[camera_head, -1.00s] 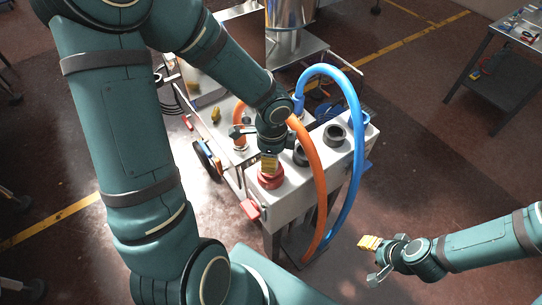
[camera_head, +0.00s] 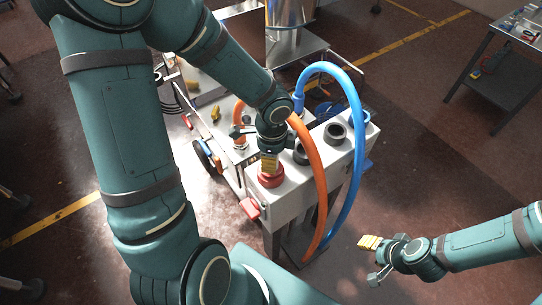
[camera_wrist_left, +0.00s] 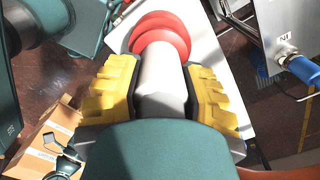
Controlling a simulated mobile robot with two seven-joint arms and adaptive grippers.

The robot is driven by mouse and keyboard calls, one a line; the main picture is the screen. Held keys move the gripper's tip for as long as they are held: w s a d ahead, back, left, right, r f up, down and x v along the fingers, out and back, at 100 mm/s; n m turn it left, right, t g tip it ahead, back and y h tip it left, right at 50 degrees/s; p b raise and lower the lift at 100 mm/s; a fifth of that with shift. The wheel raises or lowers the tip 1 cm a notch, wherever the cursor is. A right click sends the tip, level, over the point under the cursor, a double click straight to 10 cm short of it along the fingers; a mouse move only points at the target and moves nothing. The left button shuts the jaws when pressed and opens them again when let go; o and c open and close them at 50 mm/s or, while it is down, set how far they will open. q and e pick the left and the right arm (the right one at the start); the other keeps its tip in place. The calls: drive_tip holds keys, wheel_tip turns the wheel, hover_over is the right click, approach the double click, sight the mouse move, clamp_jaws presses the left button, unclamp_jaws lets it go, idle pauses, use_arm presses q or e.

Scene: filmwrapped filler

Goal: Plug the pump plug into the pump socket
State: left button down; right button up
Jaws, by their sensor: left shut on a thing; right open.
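My left gripper (camera_head: 269,163) is above the near end of a pale box, with its yellow fingers pointing down at a red round socket (camera_head: 271,178). In the left wrist view the fingers (camera_wrist_left: 163,88) are shut on a light grey cylindrical plug (camera_wrist_left: 161,75). The plug's far end meets the red stepped collar (camera_wrist_left: 160,35). The two look in line, but I cannot tell how deep the plug sits. An orange hose (camera_head: 315,165) arches out from behind the gripper and hangs down. My right gripper (camera_head: 372,260) is open and empty at the lower right.
The box top (camera_head: 318,143) also carries black round sockets (camera_head: 335,133). A blue hose (camera_head: 355,110) arches over its far end. A red tab (camera_head: 250,209) sticks out at the near left corner. A dark table (camera_head: 508,60) stands at the upper right. Floor is clear around the right gripper.

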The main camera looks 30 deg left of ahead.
use_arm(q)
drive_tip(key=shift+f, duration=0.1)
idle(0.3)
drive_tip(key=c, duration=0.5)
unclamp_jaws()
wheel_tip(320, 180, up, 12)
drive_tip(key=shift+d, duration=0.1)
